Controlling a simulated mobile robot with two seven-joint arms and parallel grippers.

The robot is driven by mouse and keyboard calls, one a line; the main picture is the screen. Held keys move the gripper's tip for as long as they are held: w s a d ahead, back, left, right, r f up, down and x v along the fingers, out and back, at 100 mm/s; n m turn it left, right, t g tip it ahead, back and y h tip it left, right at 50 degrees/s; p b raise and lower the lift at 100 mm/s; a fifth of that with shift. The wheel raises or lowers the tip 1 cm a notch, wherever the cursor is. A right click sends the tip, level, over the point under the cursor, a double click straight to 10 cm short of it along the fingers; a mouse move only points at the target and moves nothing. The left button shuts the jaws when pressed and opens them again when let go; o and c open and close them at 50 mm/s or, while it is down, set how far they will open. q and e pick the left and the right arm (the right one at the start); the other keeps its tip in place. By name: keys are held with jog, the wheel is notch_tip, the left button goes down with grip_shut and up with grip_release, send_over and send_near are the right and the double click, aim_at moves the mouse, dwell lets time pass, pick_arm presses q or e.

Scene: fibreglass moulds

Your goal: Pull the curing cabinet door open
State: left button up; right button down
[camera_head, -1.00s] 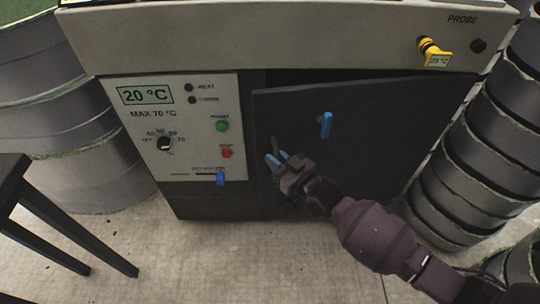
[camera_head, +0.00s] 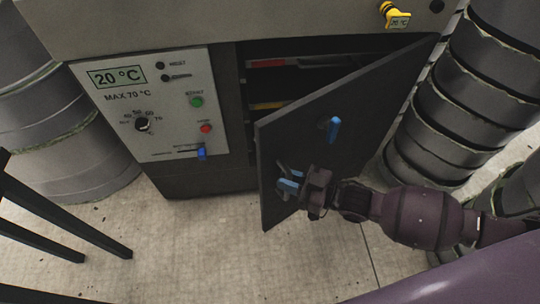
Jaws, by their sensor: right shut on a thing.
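The curing cabinet (camera_head: 205,182) stands ahead with its dark door (camera_head: 345,115) partly open, swung out on its right side. Shelves with a red item (camera_head: 272,63) and a yellow item (camera_head: 268,105) show in the gap. My right gripper (camera_head: 288,184) is shut near the door's lower left part, by its free edge, on what seems to be the door handle (camera_head: 281,170); the fingers hide most of it. A blue latch (camera_head: 333,129) sits higher on the door. My left gripper is not in view.
The control panel (camera_head: 150,105) reads 20 °C. A yellow probe (camera_head: 395,17) is on the cabinet top's front. Grey drums stand left (camera_head: 70,150) and stacked dark rings right (camera_head: 455,120). A dark stand (camera_head: 65,220) is at lower left. The floor before the door is clear.

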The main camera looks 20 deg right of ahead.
pick_arm(q)
jog(key=b, duration=0.1)
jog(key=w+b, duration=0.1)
jog(key=b, duration=0.1)
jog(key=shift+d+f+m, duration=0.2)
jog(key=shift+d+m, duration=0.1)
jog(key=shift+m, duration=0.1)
pick_arm(e)
jog(key=s+d+n+g+y, duration=0.1)
jog(key=s+d+n+g, duration=0.4)
jog(key=s+d, duration=1)
jog(key=s+d+n+g+y, duration=0.2)
jog(key=s+d+n+g, duration=0.3)
jog(key=s+d+g, duration=0.4)
jog(key=s+d, duration=0.6)
jog(key=d, duration=0.4)
jog(key=shift+s+d+g, duration=0.2)
jog(key=shift+d+g, duration=0.1)
jog(key=shift+g, duration=0.1)
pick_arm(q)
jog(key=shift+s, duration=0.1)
pick_arm(e)
jog(key=c, duration=1.1)
grip_release()
